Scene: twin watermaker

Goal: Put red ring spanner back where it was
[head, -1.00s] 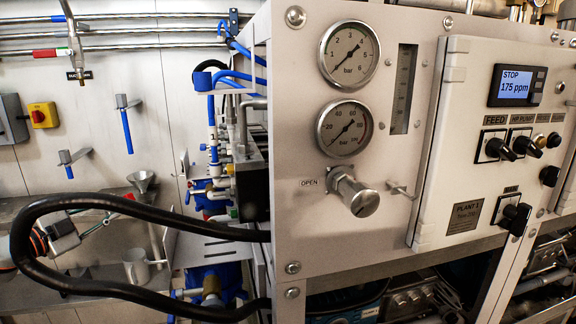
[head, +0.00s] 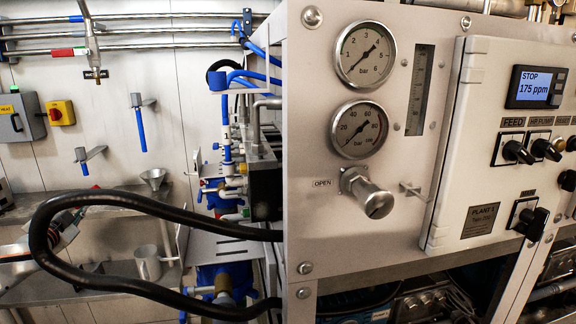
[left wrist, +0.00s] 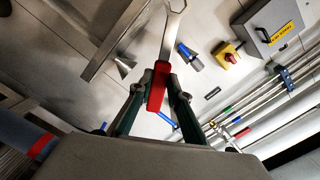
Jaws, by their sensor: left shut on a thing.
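My left gripper (left wrist: 157,90) is shut on the red handle of the red ring spanner (left wrist: 159,82). In the left wrist view the spanner's bare metal shank runs up from the jaws to a forked or ringed end at the top edge. In the head view the gripper (head: 68,224) is at the far left, partly behind a black hose, and a bit of the red handle (head: 95,188) shows above the hose. My right gripper is not in view.
Blue-handled tools (head: 140,130) hang from brackets on the back wall. The black hose (head: 110,199) loops across the front left. The gauge panel (head: 300,190) fills the right.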

